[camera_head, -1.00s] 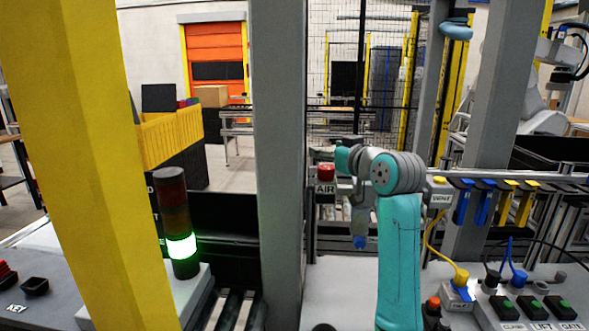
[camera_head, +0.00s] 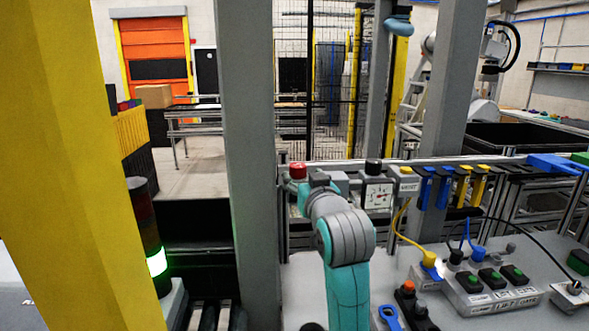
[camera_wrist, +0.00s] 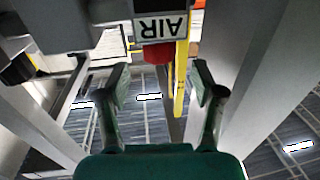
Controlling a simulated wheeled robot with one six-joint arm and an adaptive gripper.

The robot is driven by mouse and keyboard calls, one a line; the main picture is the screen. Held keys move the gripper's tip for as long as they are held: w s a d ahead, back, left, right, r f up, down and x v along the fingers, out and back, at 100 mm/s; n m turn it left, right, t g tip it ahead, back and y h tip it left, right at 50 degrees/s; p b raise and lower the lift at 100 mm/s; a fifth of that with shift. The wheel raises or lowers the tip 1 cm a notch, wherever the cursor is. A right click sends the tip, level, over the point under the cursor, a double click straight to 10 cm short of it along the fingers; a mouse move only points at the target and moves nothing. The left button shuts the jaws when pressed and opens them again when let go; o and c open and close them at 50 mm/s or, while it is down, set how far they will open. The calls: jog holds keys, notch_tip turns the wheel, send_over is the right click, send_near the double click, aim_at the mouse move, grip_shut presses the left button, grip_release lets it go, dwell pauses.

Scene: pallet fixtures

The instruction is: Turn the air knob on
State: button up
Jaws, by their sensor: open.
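The red air knob (camera_head: 298,170) stands on the rail at the back of the workstation, just right of the grey post. In the wrist view the red knob (camera_wrist: 158,54) shows beside the upside-down AIR label (camera_wrist: 161,26), above the gap between my fingertips. My gripper (camera_wrist: 160,84) is open and empty, with its fingers apart on either side of that gap. No contact with the knob shows. In the head view my teal and grey arm reaches up towards the knob and hides its AIR label and most of my gripper.
A pressure gauge (camera_head: 377,195) and a VENT block (camera_head: 407,184) sit right of the knob. Blue and yellow hanging tags line the rail further right. A grey post (camera_head: 250,150) stands close on the left. A button box (camera_head: 488,290) with cables is at the lower right.

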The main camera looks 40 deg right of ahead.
aim_at(300, 171)
jog(key=shift+x, duration=3.2)
jog(key=shift+d, duration=0.1)
jog(key=c, duration=1.2)
